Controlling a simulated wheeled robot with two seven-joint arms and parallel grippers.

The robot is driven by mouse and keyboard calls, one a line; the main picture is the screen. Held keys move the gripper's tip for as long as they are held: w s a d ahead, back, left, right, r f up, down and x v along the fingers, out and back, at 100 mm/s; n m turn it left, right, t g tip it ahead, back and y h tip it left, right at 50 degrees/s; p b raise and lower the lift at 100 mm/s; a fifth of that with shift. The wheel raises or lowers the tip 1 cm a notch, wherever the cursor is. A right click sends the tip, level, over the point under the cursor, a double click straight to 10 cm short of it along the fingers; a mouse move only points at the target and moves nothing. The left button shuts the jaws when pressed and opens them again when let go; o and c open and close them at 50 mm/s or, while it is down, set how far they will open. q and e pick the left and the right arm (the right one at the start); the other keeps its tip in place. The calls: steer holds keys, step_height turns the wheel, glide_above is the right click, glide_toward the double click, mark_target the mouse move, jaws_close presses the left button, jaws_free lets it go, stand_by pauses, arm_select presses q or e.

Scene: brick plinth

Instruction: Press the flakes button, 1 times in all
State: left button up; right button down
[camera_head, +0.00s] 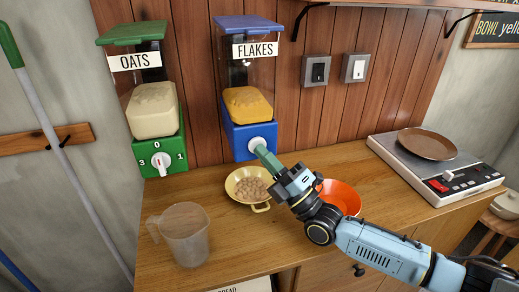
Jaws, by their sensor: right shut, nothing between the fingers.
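The flakes dispenser (250,105) has a blue lid and blue base, a white FLAKES label (255,50) and yellow-orange contents. Its round white button (254,143) sits on the front of the base. My right gripper (261,151) is shut and empty, with its greenish fingertips at the button, partly covering it. I cannot tell whether they touch it or whether it is pushed in. A yellow bowl (231,184) with a small handle stands in front of the dispenser and holds many light-brown pieces. My left gripper is not in view.
The oats dispenser (155,120) with a green base and dial stands left. A clear jug (187,238) is at the front left. An orange bowl (343,196) is partly behind my right arm. A scale (460,185) with a brown plate (427,143) stands right.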

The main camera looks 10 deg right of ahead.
steer(key=shift+s+p, duration=1)
steer(key=shift+s, duration=0.2)
steer(key=s+p, duration=0.3)
steer(key=s, duration=0.2)
steer(key=shift+d+p, duration=0.15)
steer(key=shift+p, duration=0.15)
